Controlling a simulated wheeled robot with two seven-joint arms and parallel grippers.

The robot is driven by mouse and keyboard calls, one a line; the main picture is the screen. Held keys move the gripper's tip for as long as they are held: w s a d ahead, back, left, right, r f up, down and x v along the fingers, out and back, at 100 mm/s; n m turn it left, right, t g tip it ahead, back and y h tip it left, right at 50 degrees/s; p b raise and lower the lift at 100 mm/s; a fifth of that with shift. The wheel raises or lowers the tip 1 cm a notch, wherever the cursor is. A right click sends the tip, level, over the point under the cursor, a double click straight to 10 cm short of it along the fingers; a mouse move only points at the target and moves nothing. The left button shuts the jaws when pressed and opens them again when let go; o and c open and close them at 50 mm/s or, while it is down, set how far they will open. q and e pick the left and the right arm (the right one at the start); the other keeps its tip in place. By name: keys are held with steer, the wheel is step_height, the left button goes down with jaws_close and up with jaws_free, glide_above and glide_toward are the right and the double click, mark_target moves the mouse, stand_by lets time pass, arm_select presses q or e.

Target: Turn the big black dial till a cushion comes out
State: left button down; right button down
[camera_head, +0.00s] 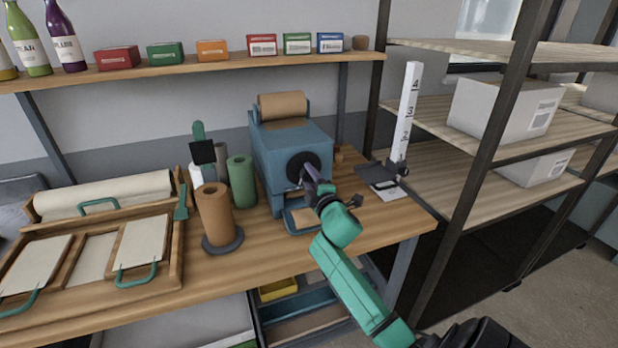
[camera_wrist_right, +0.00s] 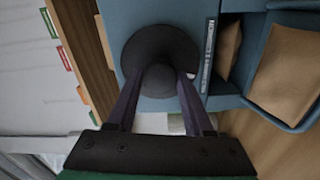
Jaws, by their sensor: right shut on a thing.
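The big black dial (camera_head: 303,168) is on the front of a blue machine (camera_head: 265,160) on the wooden bench. In the right wrist view the round dial (camera_wrist_right: 140,45) has a raised grip in its middle. My right gripper (camera_head: 312,180) is at the dial, and its two fingers (camera_wrist_right: 158,85) are shut on that grip from both sides. A brown paper piece (camera_wrist_right: 228,48) shows in the machine's opening, and a brown cushion-like piece (camera_wrist_right: 285,72) lies in the blue tray (camera_wrist_right: 262,102) below. My left gripper is not in view.
A brown roll (camera_head: 283,105) sits on top of the machine. Brown (camera_head: 215,213) and green (camera_head: 241,182) upright rolls stand left of it. A white numbered post (camera_head: 408,110) stands to the right, before the metal shelving (camera_head: 500,130). A shelf (camera_head: 200,68) runs above.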

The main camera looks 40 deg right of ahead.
stand_by(0.4)
steer(key=shift+c, duration=1.4)
jaws_free()
steer(key=b+v, duration=0.3)
steer(key=v, duration=1.1)
steer(key=shift+s, duration=0.25)
steer(key=shift+a, duration=0.15)
